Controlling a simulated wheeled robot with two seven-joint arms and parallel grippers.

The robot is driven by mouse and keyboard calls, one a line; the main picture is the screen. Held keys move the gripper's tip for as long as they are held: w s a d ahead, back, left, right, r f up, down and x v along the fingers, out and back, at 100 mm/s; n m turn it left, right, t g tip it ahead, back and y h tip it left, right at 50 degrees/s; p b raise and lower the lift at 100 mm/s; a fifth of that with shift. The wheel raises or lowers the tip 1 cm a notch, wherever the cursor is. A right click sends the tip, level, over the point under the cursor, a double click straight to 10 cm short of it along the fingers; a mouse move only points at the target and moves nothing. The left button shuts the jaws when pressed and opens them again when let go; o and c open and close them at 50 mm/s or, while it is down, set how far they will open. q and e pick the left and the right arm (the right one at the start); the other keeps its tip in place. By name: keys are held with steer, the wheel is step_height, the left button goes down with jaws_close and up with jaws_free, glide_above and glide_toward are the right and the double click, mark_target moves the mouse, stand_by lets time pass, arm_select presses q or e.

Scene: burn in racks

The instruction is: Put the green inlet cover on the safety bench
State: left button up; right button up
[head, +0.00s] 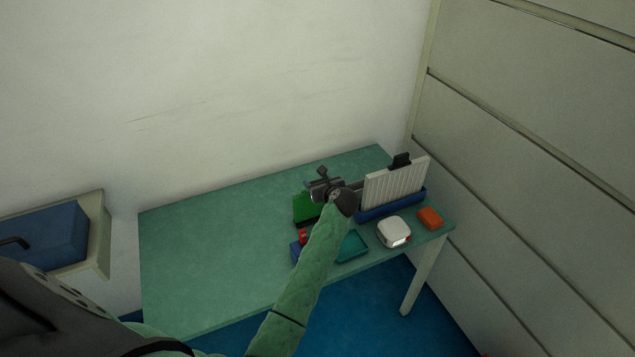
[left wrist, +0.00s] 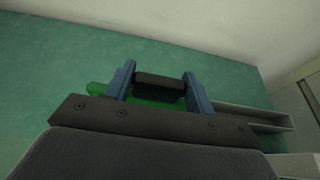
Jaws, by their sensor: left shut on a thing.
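The green inlet cover (head: 306,211) is at the green-topped safety bench (head: 205,240), partly hidden behind my left arm and gripper. My left gripper (head: 322,186) is over the cover's far side. In the left wrist view, my left gripper (left wrist: 160,84) has its two blue-grey fingers on either side of a dark block, with the green cover (left wrist: 158,98) showing under and beside it. The gripper is shut on the cover, seemingly by this dark grip. I cannot tell whether the cover touches the bench top. My right gripper is out of view.
Right of the gripper stand a blue rack with pale upright plates (head: 393,188), a white rounded device (head: 393,231) and an orange block (head: 430,218). A teal tray (head: 352,246) and small red and blue items lie near the front edge. The bench's left half is clear.

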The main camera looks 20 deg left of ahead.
arm_select(q)
steer(key=o, duration=1.6)
steer(key=shift+o, duration=0.2)
steer(key=shift+r, duration=0.15)
steer(key=shift+s+d, duration=0.2)
steer(key=shift+d, duration=0.05)
steer(key=v, duration=0.7)
steer(key=shift+a+r, duration=0.1)
steer(key=shift+a, duration=0.05)
